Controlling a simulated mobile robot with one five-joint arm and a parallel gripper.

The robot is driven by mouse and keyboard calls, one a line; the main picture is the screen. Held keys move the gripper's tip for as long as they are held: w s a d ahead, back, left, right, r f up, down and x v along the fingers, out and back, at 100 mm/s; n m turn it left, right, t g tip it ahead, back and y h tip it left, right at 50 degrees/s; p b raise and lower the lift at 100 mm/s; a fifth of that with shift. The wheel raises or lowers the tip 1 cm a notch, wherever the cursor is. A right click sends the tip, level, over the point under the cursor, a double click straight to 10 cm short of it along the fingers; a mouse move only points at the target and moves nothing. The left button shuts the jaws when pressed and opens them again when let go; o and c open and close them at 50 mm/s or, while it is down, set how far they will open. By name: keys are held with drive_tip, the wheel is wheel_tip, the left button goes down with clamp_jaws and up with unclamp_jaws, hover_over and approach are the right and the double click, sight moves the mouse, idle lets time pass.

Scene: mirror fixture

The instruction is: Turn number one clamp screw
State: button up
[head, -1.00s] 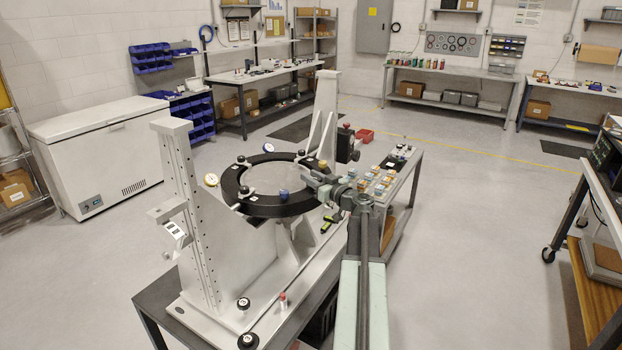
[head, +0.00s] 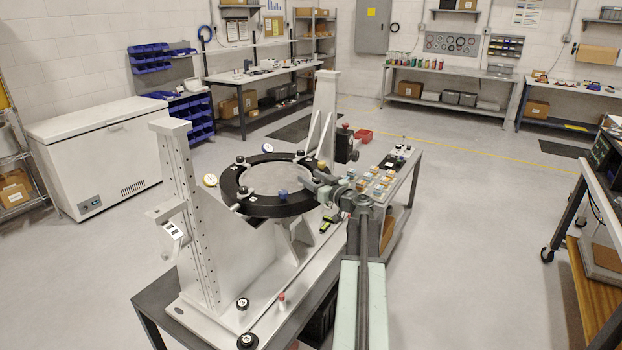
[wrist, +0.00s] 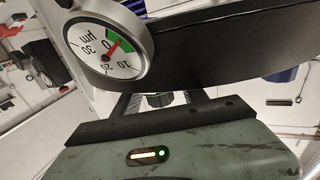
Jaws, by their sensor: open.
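The mirror fixture has a black ring (head: 262,209) around a pale round disc (head: 277,179). Clamps with dark knobs (head: 240,159) sit around the ring, and a blue knob (head: 283,194) is at its near side. I cannot read which clamp is number one. My gripper (head: 312,181) is at the right side of the ring. In the wrist view my open gripper (wrist: 160,99) has its two dark fingers on either side of a dark knob (wrist: 160,100); I cannot tell whether they touch it. A dial gauge (wrist: 104,50) marked in µm is close above the left finger, its red needle near 0.
A tall white column (head: 182,215) stands left of the ring, and another (head: 325,110) behind it. A bench top (head: 399,165) with small blocks lies to the right. Loose knobs (head: 243,304) stand on the fixture base.

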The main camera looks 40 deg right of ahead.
sight(319, 182)
drive_tip(key=s, duration=0.4)
drive_tip(key=s+a, duration=0.1)
drive_tip(key=s, duration=0.2)
drive_tip(key=shift+s, duration=0.1)
drive_tip(key=shift+n+y, duration=0.3)
drive_tip(key=shift+y, duration=0.2)
drive_tip(key=w, duration=0.4)
drive_tip(key=shift+w+d, duration=0.35)
drive_tip(key=shift+w, duration=0.05)
